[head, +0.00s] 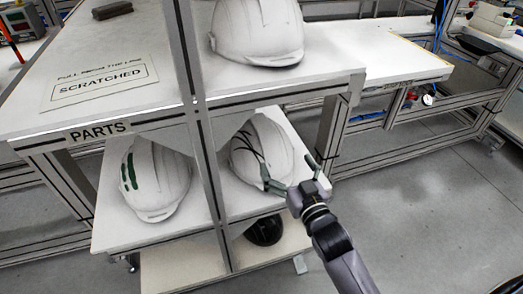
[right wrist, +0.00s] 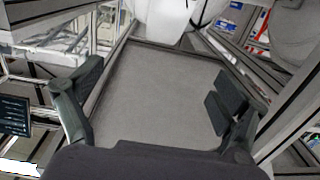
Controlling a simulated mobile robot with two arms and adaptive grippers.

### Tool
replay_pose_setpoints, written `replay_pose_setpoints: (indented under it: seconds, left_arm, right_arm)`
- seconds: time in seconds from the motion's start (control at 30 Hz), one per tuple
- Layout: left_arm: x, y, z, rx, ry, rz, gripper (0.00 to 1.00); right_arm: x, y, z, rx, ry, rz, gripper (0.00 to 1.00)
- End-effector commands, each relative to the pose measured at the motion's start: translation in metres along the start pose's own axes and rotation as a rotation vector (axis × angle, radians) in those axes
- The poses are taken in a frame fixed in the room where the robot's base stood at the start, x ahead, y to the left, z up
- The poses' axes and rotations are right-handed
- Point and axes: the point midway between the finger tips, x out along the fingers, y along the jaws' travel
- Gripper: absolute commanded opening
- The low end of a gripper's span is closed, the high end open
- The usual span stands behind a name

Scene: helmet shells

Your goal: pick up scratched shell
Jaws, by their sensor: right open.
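A white helmet shell with thin dark curved lines like scratches (head: 272,143) sits on the middle shelf of the parts rack, right of the front post. A white shell with green marks (head: 157,180) sits on the same shelf, left of the post. My right gripper (head: 290,172) is open and empty at the front right of the scratched shell, one finger overlapping its lower edge in the head view; contact cannot be told. In the right wrist view its fingers (right wrist: 157,80) are spread, with part of a white shell (right wrist: 163,15) beyond them at the top. My left gripper is not in view.
Another white shell (head: 258,35) stands on the rack's top, where a sign reading "SCRATCHED" (head: 100,88) lies. The rack's upright post (head: 203,150) stands between the two lower shells. A dark round object (head: 264,231) is on the bottom shelf. Floor (head: 440,200) at right is clear.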

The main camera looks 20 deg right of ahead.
Motion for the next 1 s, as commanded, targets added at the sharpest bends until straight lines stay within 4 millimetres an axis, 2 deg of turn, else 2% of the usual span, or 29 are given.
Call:
replay_pose_setpoints:
  seconds: [0.43,0.57,0.77,1.0]
  left_arm:
    - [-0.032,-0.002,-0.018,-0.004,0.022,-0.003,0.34]
    - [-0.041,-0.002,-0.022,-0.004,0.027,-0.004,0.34]
    - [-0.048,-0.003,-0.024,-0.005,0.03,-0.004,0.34]
    - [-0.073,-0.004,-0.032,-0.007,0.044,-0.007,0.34]
  right_arm:
    - [0.093,0.0,-0.002,-0.001,0.005,0.0,0.93]
    - [0.109,0.0,-0.001,0.0,0.003,0.0,0.93]
    - [0.122,-0.001,-0.002,0.0,0.003,-0.001,0.93]
    - [0.157,-0.001,-0.002,0.0,0.001,0.0,0.93]
